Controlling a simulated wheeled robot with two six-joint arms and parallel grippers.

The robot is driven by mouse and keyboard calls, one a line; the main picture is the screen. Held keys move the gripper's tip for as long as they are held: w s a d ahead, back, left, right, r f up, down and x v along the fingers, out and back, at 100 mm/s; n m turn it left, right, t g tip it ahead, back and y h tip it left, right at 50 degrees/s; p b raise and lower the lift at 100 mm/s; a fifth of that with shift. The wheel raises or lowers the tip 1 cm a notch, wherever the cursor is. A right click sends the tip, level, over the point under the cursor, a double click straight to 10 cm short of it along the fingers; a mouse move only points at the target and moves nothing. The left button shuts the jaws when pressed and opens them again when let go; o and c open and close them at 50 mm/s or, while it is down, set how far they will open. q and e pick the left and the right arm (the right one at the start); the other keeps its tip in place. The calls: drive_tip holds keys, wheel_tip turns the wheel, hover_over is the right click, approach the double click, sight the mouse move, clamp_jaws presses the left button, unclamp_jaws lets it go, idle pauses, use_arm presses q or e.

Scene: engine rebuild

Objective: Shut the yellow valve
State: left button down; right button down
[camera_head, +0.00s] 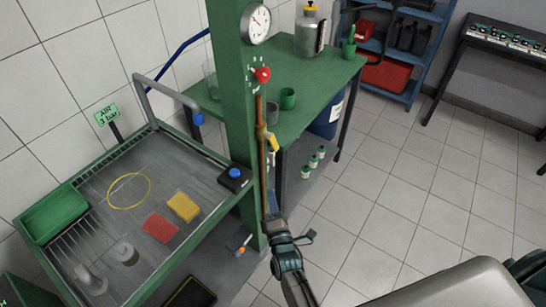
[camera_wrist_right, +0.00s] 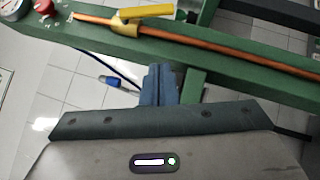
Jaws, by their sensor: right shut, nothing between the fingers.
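The yellow valve (camera_head: 266,134) sits on a copper pipe that runs down the green post. Its yellow lever (camera_head: 274,145) points down and slightly right in the head view. In the right wrist view the valve body (camera_wrist_right: 125,25) is at the top, and its lever (camera_wrist_right: 147,11) lies roughly along the pipe, at a slight angle. My right gripper (camera_head: 272,217) is below the valve, near the lower post, apart from the lever. Its fingers also show in the right wrist view (camera_wrist_right: 160,85), shut and empty. My left gripper is out of sight.
The green post (camera_head: 232,85) carries a gauge (camera_head: 256,24) and a red knob (camera_head: 262,74) above the valve. A green bench (camera_head: 315,88) stands behind. Tiled floor at right is free.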

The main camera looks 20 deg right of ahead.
sight(270, 141)
drive_tip(key=d+b+x, duration=0.2)
drive_tip(key=x, duration=1)
drive_tip(key=shift+w+d+r, duration=0.15)
drive_tip(key=shift+d+r, duration=0.2)
drive_tip(key=shift+d, duration=0.1)
